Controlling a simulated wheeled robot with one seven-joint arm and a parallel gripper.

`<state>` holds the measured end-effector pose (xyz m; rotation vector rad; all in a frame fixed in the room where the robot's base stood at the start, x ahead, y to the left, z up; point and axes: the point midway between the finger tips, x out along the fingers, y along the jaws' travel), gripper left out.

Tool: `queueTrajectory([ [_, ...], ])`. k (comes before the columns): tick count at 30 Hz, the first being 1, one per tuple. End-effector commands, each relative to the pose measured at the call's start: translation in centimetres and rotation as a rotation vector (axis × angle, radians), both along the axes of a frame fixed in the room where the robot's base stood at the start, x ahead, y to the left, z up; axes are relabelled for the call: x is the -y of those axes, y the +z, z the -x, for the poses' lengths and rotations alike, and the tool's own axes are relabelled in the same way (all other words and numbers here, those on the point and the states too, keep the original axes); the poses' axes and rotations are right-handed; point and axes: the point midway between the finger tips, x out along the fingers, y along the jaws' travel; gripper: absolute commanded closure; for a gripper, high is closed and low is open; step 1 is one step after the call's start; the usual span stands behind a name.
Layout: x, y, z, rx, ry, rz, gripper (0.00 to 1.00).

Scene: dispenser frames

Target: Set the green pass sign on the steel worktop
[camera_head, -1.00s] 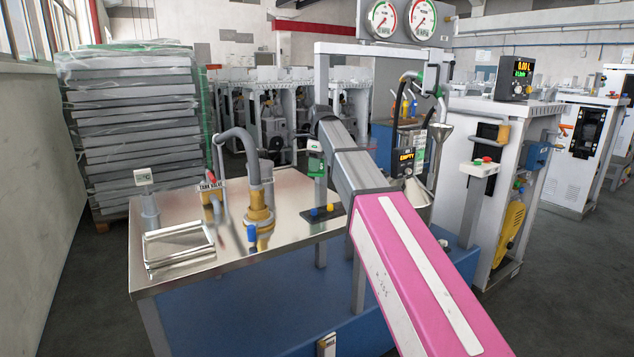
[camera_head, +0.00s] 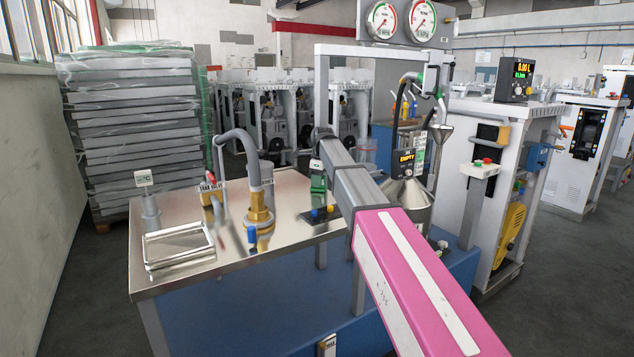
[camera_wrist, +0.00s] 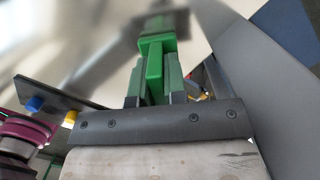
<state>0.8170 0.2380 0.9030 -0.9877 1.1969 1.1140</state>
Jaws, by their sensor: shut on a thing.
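The green pass sign (camera_head: 318,180) is held upright by my gripper (camera_head: 322,178) over the right part of the steel worktop (camera_head: 290,192). In the wrist view the green sign (camera_wrist: 156,62) sits between the two jaws of my gripper (camera_wrist: 153,92), which are shut on it. Its far end is blurred there against the shiny worktop (camera_wrist: 60,45). The sign's face is not readable. I cannot tell whether its lower end touches the worktop.
A hose with a brass fitting (camera_head: 260,205) and a steel tray (camera_head: 178,247) stand to the left. A steel funnel vessel (camera_head: 405,200) is right of my arm.

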Motion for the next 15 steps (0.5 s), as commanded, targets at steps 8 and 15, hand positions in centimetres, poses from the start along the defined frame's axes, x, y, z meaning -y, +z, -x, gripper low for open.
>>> queueTrajectory([
  [8,0.00,-0.19,0.00,0.000,0.000,0.000,0.78],
  [15,0.00,-0.17,0.00,0.000,0.000,0.000,0.62],
])
